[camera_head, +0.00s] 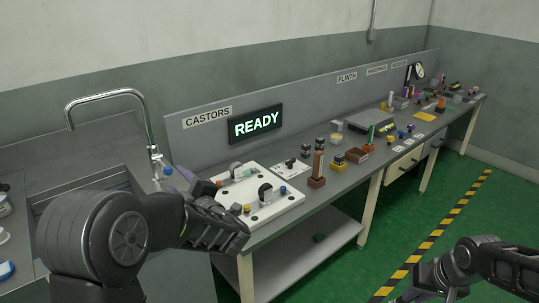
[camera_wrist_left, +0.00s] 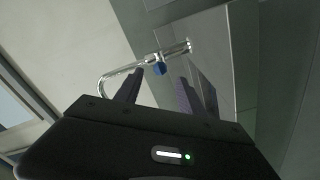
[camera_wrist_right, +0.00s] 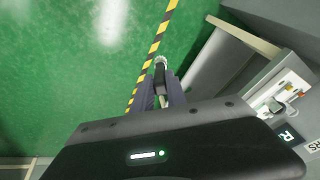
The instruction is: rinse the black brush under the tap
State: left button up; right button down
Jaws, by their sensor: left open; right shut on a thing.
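The tap (camera_head: 108,93) is a chrome curved spout over the sink at the left, with a blue handle (camera_head: 168,170) low on its stem. My left gripper (camera_head: 190,180) is open near that handle. In the left wrist view, the blue handle (camera_wrist_left: 158,69) shows just past and between the open fingertips (camera_wrist_left: 160,80), seemingly apart from them. My right gripper (camera_wrist_right: 160,92) is shut on the black brush (camera_wrist_right: 160,80), whose pale bristles point away from the fingers. It is held over the green floor, away from the sink. In the head view, the brush cannot be made out.
The sink basin (camera_head: 85,190) lies below the spout, partly behind my left arm. Several small items lie at the far left edge. A long workbench (camera_head: 328,197) runs right, with a white board (camera_head: 285,203), a READY display (camera_head: 255,123) and many small parts. Green floor (camera_head: 400,220) is free in front.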

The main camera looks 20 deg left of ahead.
aim_at(157, 158)
pick_arm(q)
jog(key=p+x, duration=0.1)
jog(key=x, duration=1.1)
grip_shut()
dwell(0.6)
dwell(0.9)
